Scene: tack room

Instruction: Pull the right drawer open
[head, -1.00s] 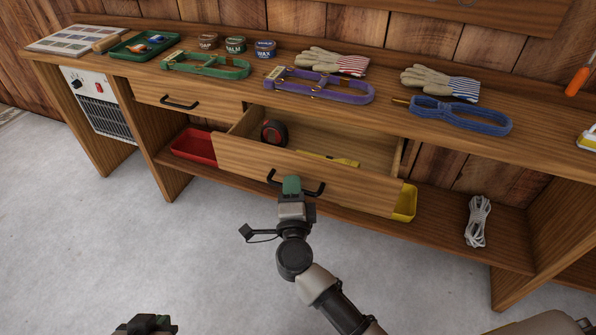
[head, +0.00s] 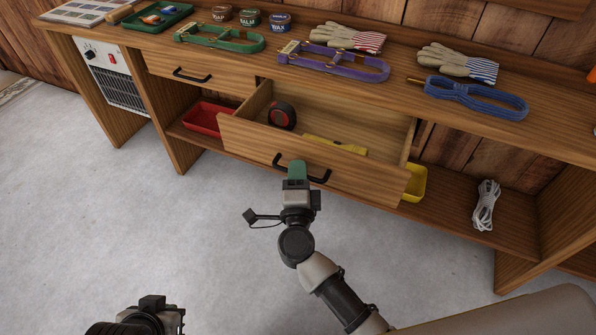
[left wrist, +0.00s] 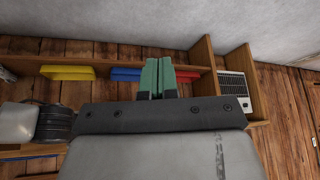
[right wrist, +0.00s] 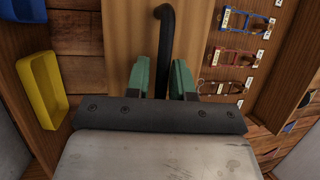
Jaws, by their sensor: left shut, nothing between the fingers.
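The right drawer (head: 352,182) stands open under the bench top, its wooden front pulled well out. Its black bar handle (head: 321,180) is on the drawer front and also shows in the right wrist view (right wrist: 168,30). Inside the drawer are a black and red tape measure (head: 282,115) and a yellow tool (head: 335,146). My left gripper (left wrist: 158,78) is shut and empty, away from the drawer.
The closed left drawer (head: 205,74) is beside it. A red tray (head: 203,118), a yellow bin (head: 415,184) and white rope (head: 486,205) sit on the lower shelf. Halters, gloves and tins stand on the bench top (head: 400,105). The floor (head: 130,220) in front is clear.

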